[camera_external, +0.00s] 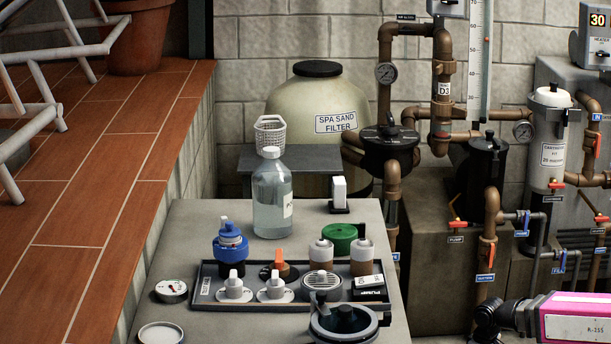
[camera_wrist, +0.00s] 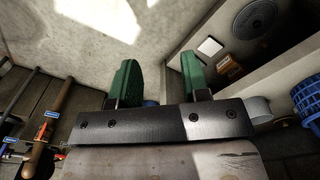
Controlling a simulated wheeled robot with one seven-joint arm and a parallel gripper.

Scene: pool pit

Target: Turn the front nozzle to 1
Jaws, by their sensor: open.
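Two white nozzle-like fittings, a left one (camera_external: 233,287) and a right one (camera_external: 275,287), stand upright on pale round bases in the dark tray (camera_external: 206,285) in the external view. I cannot tell which is the front nozzle, and any numbers on them are too small to read. My gripper (camera_wrist: 159,62) shows in the wrist view with two green fingers apart and nothing seen between their tips. It faces a pale, sunlit surface. No nozzle can be made out in the wrist view. My gripper cannot be seen in the external view.
The tray shares the grey bench (camera_external: 192,232) with a blue fitting (camera_external: 230,250), a clear bottle (camera_external: 271,200), a green round part (camera_external: 339,238) and a black ring-shaped part (camera_external: 343,322). Pipes and valves (camera_external: 488,240) crowd the right. A blue basket (camera_wrist: 307,96) shows in the wrist view.

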